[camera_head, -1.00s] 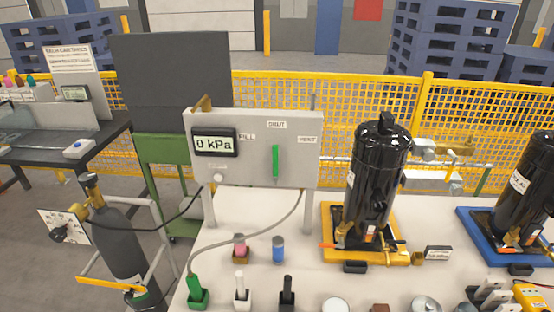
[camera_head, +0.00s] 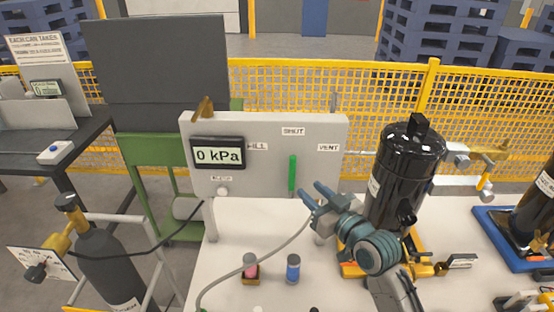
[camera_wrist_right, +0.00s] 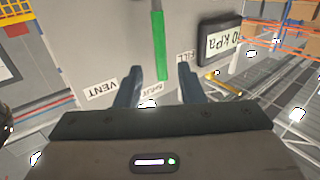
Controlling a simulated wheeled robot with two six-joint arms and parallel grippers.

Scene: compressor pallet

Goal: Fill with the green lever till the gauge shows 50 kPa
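The green lever (camera_head: 292,174) stands upright on the grey panel (camera_head: 240,128), between the FILL and VENT labels and below the SHUT label. The gauge (camera_head: 217,154) on the panel's left reads 0 kPa. My right gripper (camera_head: 314,192) is just right of and below the lever in the head view, its two fingers apart and empty. In the right wrist view the lever (camera_wrist_right: 160,45) lies ahead between the open fingers (camera_wrist_right: 157,75), apart from them. My left gripper is not in view.
A black compressor (camera_head: 408,170) on a yellow base stands right of the panel, close behind my right arm. A grey hose (camera_head: 262,262) curves below the panel. A pink-topped item (camera_head: 250,265) and a blue cylinder (camera_head: 293,268) stand on the white table. A gas bottle (camera_head: 105,262) is at left.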

